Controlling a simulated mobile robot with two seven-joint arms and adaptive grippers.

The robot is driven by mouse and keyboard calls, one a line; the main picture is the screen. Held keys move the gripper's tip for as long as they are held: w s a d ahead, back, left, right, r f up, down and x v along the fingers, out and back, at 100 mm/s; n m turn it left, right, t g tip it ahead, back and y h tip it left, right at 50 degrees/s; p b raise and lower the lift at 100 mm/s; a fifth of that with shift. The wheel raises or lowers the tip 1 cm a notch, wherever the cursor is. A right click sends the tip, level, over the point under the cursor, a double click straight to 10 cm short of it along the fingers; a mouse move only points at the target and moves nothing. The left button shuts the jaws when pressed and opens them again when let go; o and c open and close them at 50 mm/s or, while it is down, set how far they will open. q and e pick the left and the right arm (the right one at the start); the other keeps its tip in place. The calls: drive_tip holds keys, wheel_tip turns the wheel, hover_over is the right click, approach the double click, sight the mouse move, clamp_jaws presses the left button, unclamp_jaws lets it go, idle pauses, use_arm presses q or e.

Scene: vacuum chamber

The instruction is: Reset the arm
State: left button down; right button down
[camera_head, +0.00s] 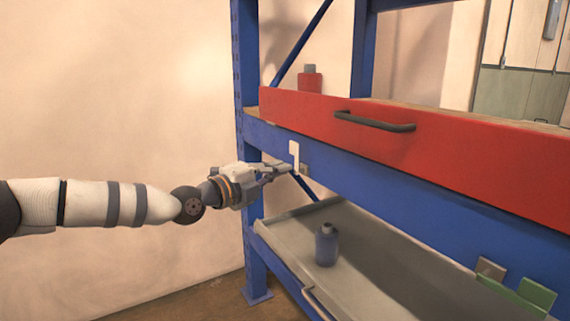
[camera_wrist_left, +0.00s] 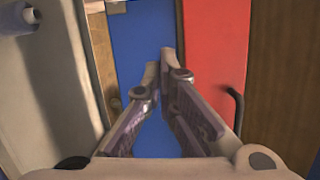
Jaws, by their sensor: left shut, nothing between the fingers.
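My left arm (camera_head: 95,203) reaches in from the left in the head view, stretched toward the shelf. My left gripper (camera_head: 286,168) is shut and empty, in front of the blue shelf beam. A small white upright piece (camera_head: 294,155) is at its fingertips in the head view; I cannot tell whether they touch. In the left wrist view the fingers (camera_wrist_left: 164,60) come together in front of the blue beam (camera_wrist_left: 143,38). My right gripper is not in view.
The blue rack (camera_head: 246,60) holds a red drawer (camera_head: 440,145) with a dark handle (camera_head: 375,122). A grey tray (camera_head: 375,255) below holds a blue-grey bottle (camera_head: 327,246). Green pieces (camera_head: 535,296) are at the lower right.

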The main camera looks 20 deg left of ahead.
use_arm(q)
drive_tip(key=shift+d+f, duration=0.1)
drive_tip(key=shift+f, duration=0.05)
drive_tip(key=s+d+f+m+g+h, duration=0.1)
drive_tip(key=s+d+f+m+g, duration=0.3)
drive_tip(key=s+d+f+m, duration=0.4)
drive_tip(key=s+d+f+m+g+h, duration=0.25)
drive_tip(key=d+f+g, duration=0.35)
drive_tip(key=f, duration=0.4)
drive_tip(key=s+d+f+m+g+y, duration=0.2)
drive_tip(key=s+d+f+m+g, duration=0.15)
drive_tip(key=s+f+m, duration=0.6)
drive_tip(key=s+a+f+m+g+y, duration=0.3)
drive_tip(key=s+f+m, duration=0.3)
drive_tip(key=s, duration=0.6)
drive_tip(key=s+a+f+m+g+y, duration=0.25)
drive_tip(key=s+f+m, duration=0.3)
drive_tip(key=s, duration=0.65)
drive_tip(key=s+a+m+y, duration=0.3)
drive_tip(key=s+a+m, duration=0.6)
drive_tip(key=m, duration=0.7)
drive_tip(key=s, duration=0.3)
drive_tip(key=shift+a, duration=0.3)
drive_tip(key=shift+r, duration=0.1)
